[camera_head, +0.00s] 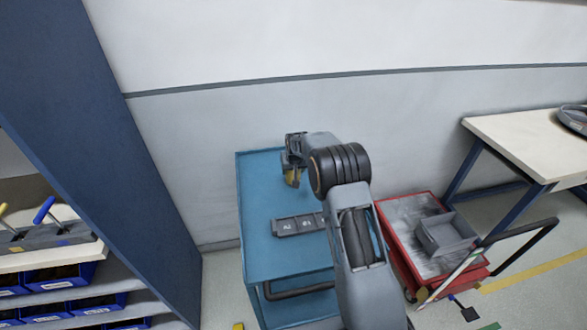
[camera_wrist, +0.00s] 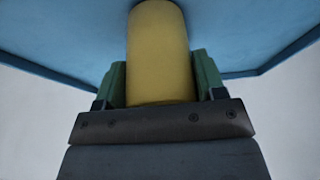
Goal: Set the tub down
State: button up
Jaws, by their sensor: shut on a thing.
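The tub (camera_wrist: 158,45) is a yellow cylinder, seen in the wrist view between two green finger pads. My gripper (camera_wrist: 161,80) is shut on it. In the head view a small yellow part of the tub (camera_head: 291,178) shows under my gripper (camera_head: 292,172), over the far part of a blue cart top (camera_head: 262,205). My wrist hides much of the tub there. I cannot tell whether the tub touches the cart top.
A grey tray with marked slots (camera_head: 298,224) lies on the cart top, nearer than the tub. A red cart with a grey bin (camera_head: 448,234) stands at right, by a pale table (camera_head: 530,140). A shelf with blue bins is at left; a wall stands behind.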

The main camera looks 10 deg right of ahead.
jog(key=shift+f, duration=0.15)
jog(key=o, duration=1.1)
jog(key=shift+c, duration=0.2)
jog(key=shift+r, duration=0.4)
jog(key=s+r+b, duration=0.1)
jog(key=s+r, duration=1.1)
jog(key=r, duration=0.4)
jog(key=s, duration=2.7)
jog(key=shift+f+g, duration=0.35)
jog(key=shift+g, duration=0.05)
